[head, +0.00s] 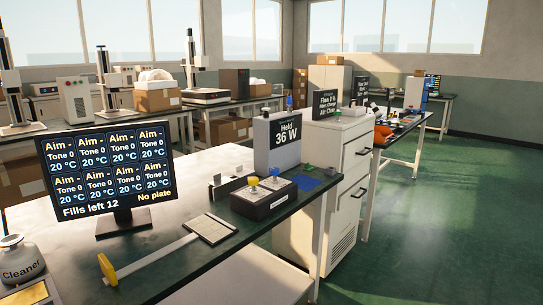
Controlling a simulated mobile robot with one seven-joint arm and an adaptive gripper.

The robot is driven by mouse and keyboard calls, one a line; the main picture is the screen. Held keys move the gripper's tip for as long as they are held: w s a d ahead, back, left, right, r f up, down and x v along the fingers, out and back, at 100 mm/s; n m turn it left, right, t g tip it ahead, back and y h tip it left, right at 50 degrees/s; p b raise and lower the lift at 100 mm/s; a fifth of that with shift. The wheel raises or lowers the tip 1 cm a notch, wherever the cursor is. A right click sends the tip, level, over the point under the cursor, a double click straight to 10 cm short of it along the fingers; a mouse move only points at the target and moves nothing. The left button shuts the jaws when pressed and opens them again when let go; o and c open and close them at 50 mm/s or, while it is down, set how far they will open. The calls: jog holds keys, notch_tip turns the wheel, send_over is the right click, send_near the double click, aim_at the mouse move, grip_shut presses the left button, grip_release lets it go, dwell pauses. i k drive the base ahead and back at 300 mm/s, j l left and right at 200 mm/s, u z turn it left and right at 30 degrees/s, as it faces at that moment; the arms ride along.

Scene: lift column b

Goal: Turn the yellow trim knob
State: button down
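A yellow knob (253,182) sits on top of a dark control box (263,201) with a pale front label, on the near dark-topped bench. The way the yellow knob is turned is too small to tell. My gripper is not in view.
A grey unit reading "Held 36 W" (277,143) stands behind the box. A monitor (107,172), a flat pale pad (209,229), a white bar with a yellow end (108,269) and a cleaner bottle (20,260) share the bench. Green floor (440,220) is clear at right.

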aim_at(253, 182)
jog(key=i+l, duration=0.65)
jog(key=i+j, duration=0.05)
jog(key=i, duration=0.1)
